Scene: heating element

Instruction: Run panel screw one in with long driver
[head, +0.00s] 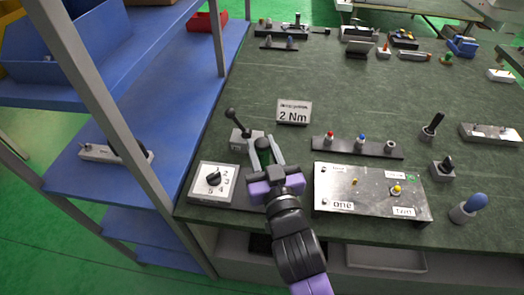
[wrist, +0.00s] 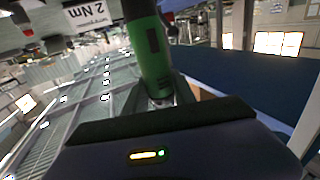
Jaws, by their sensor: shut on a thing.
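My gripper (head: 264,152) is shut on a green and black tool, which looks like a driver (head: 263,146), above the left front of the bench. The tool fills the upper middle of the wrist view (wrist: 149,50); its working tip cannot be made out. The metal panel (head: 360,199) lies to the right of my gripper, apart from it. It bears a label "one" (head: 342,205) at its lower left, a second label (head: 403,211) and a yellow knob (head: 396,190). Small dark spots at its left edge may be screws.
A numbered dial box (head: 205,187) stands left of my gripper, with a black-handled tool in a holder (head: 238,137) behind. A blue shelf (head: 120,160) and grey post are at left.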

